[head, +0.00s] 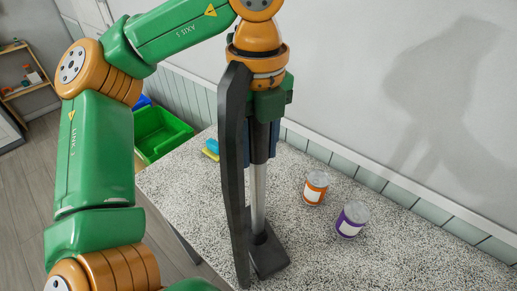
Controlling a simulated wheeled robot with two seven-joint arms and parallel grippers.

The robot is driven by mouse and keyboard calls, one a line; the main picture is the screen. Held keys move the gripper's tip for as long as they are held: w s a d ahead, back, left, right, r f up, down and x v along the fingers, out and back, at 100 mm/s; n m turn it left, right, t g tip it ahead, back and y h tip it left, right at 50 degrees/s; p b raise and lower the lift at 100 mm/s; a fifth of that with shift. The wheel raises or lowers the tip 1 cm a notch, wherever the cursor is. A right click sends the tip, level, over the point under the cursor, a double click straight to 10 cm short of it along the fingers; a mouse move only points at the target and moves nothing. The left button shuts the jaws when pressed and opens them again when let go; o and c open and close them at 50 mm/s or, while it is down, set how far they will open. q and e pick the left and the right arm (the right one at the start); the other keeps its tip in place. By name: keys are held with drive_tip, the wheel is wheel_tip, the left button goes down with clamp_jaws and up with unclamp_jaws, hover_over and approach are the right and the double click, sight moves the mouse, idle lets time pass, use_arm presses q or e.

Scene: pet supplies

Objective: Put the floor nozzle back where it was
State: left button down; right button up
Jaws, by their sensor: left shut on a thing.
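My left gripper (262,148) reaches down from the top middle in the head view and is shut on the floor nozzle. The floor nozzle (234,185) shows as a long dark bar, held nearly upright over the speckled table. Close beside it, a grey metal tube (257,198) runs down from the fingers to a flat dark foot (268,258). I cannot tell how the bar, tube and foot join, or whether the foot touches the table. The gripper partly hides the grasp. My right gripper is not in view.
On the speckled table (420,250), an orange-labelled can (315,188) and a purple-labelled can (352,219) stand to the right. A yellow and blue item (211,149) lies near the back left edge. A green crate (160,133) is beyond that edge. A wall closes the back.

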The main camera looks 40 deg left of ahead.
use_arm(q)
drive_tip(key=shift+f, duration=0.3)
drive_tip(key=shift+f, duration=0.15)
drive_tip(key=shift+c, duration=2.1)
unclamp_jaws()
drive_tip(key=shift+s, duration=0.1)
